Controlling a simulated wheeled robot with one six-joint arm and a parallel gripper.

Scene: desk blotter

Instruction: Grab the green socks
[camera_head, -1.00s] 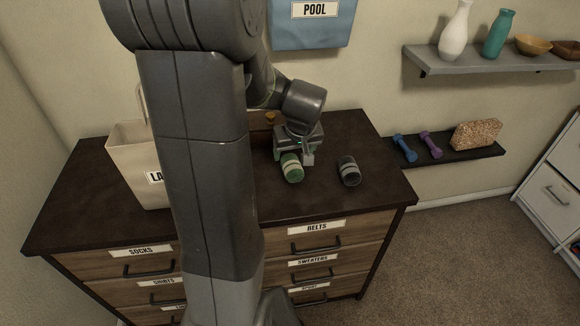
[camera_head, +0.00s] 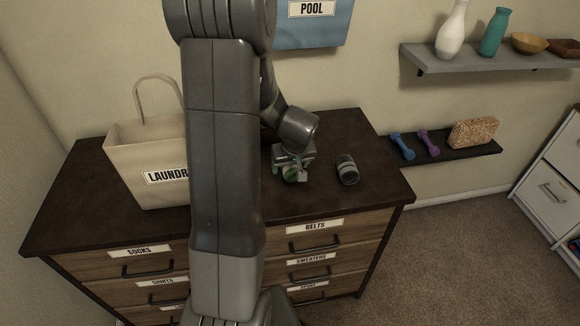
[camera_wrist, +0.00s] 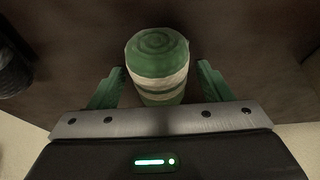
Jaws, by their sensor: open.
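The green socks (camera_wrist: 157,56) are a rolled bundle with pale stripes. In the wrist view they lie between the two green fingers of my gripper (camera_wrist: 160,88), with a gap on each side. In the head view my gripper (camera_head: 293,174) is low over the dresser top, and it hides most of the green socks (camera_head: 288,169). The gripper is open and holds nothing.
A dark grey sock roll (camera_head: 347,170) lies to the right on the dresser top (camera_head: 335,125). A beige laundry bag (camera_head: 135,165) stands at the left. A shelf with dumbbells (camera_head: 428,143) is at the right. The dresser's right end is clear.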

